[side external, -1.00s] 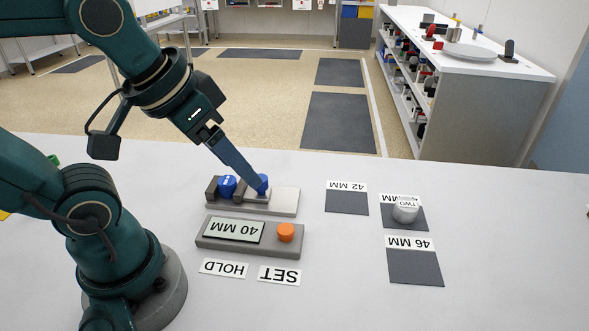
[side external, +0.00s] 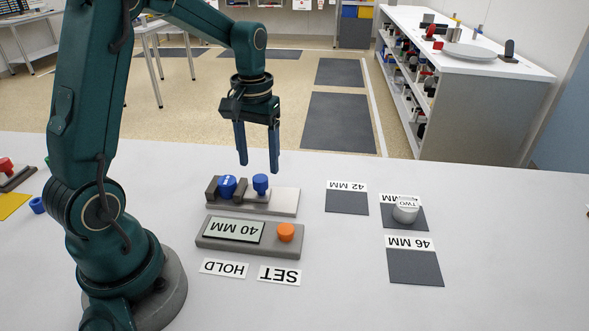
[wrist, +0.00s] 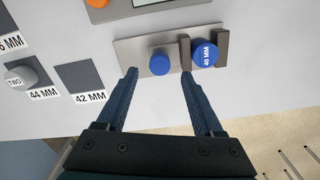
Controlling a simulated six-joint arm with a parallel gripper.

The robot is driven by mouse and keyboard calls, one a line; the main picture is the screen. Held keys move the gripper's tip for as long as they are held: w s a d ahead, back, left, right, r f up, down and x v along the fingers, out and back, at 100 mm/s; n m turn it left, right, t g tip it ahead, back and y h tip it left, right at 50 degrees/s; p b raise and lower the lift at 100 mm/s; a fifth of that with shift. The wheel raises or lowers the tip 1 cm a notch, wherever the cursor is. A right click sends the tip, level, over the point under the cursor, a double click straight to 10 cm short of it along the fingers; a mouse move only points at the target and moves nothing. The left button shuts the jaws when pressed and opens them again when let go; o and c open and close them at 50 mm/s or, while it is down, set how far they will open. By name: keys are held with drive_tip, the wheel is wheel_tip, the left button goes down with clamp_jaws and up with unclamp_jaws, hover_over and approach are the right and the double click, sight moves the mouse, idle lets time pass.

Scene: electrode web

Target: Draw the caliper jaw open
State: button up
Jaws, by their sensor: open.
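The caliper (side external: 284,203) is a light grey plate with two dark jaws. Its end jaw (side external: 212,187) is at the left and its other jaw (side external: 240,190) is nearer the middle. My gripper (side external: 259,167) is open and empty, pointing down above the knob. In the wrist view the knob lies between the fingertips' lines.
A readout box (side external: 206,243) shows 40 MM and has an orange button (side external: 286,232), with HOLD and SET labels in front. Dark pads marked 42 MM (side external: 346,201) and 46 MM (side external: 415,268) lie right. A grey cylinder marked TWO (side external: 405,209) stands on the 44 MM pad.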

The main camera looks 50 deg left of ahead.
sight(260, 178)
drive_tip(key=shift+f, duration=2)
clamp_jaws()
